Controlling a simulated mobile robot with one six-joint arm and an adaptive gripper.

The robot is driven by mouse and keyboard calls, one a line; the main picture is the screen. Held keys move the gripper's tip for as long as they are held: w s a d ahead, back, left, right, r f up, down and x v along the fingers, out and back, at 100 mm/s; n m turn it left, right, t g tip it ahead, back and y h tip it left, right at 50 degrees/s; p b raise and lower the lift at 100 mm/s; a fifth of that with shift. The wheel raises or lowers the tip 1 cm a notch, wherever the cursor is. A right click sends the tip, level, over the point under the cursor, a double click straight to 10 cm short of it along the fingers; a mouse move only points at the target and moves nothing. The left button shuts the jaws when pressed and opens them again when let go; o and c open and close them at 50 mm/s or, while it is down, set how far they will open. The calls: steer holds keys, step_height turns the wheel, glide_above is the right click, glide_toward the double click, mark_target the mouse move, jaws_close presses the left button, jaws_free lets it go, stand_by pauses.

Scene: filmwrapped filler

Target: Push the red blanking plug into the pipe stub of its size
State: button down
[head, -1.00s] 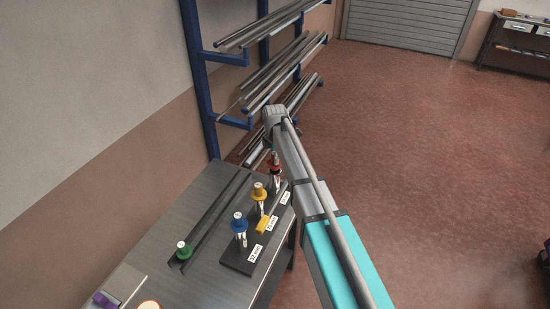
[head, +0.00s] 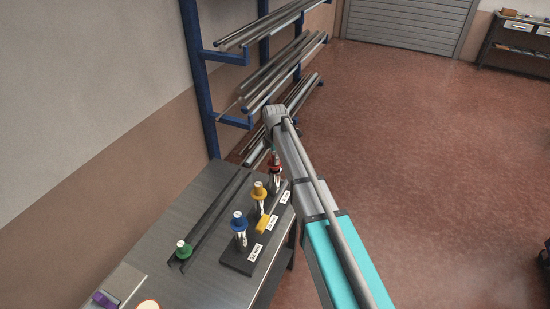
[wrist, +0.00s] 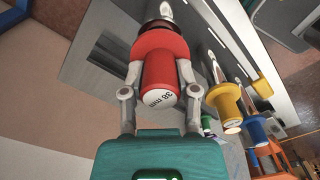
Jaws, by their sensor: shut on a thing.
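The red blanking plug (wrist: 158,50) is between the two fingers of my gripper (wrist: 159,72) in the wrist view. In the head view the red plug (head: 274,161) is at the top of the farthest pipe stub (head: 278,179), below my arm's end. The flange hides the joint, so I cannot tell how deep the plug sits. A yellow plug (head: 259,190) and a blue plug (head: 239,220) stand on the nearer stubs.
A green plug (head: 183,249) stands by a dark channel on the bench (head: 205,215). A yellow block (head: 262,225) lies between the stub bases. White size labels front the stubs. A blue rack (head: 205,90) with long pipes stands behind.

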steer(key=shift+f+b, duration=1.4)
steer(key=shift+f, duration=0.05)
steer(key=shift+c, duration=1.4)
jaws_free()
steer(key=shift+o, duration=1.4)
steer(key=shift+r, duration=0.1)
steer(key=shift+r+p, duration=3.95)
steer(key=shift+p, duration=0.1)
